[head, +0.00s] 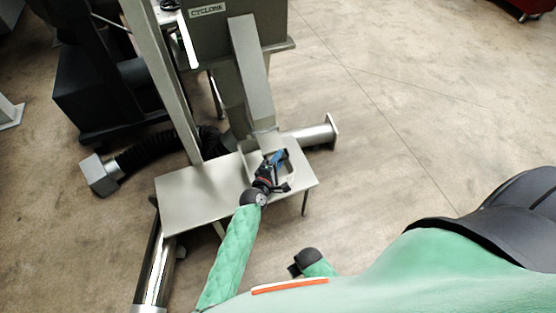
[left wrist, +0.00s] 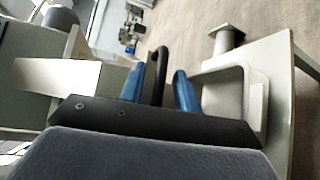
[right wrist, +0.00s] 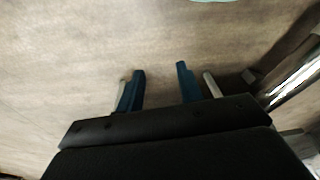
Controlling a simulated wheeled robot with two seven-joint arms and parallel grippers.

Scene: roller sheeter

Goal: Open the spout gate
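The grey spout (head: 252,80) slopes down from the machine box labelled CYCLONE to a pale tray (head: 290,180) on a small table. My left gripper (head: 279,157) is at the spout's lower end, over the tray. In the left wrist view, a dark curved handle (left wrist: 157,62) stands between its blue fingers, with a gap on each side. That gripper is open around the handle. The gate plate cannot be made out clearly; my gripper covers part of the area. My right gripper (right wrist: 160,80) is open and empty above the floor.
The small table (head: 195,195) carries the tray and stands beside an upright post (head: 163,85). A pipe with a flange (head: 315,134) sticks out behind the tray. A black hose (head: 145,150) lies at the left.

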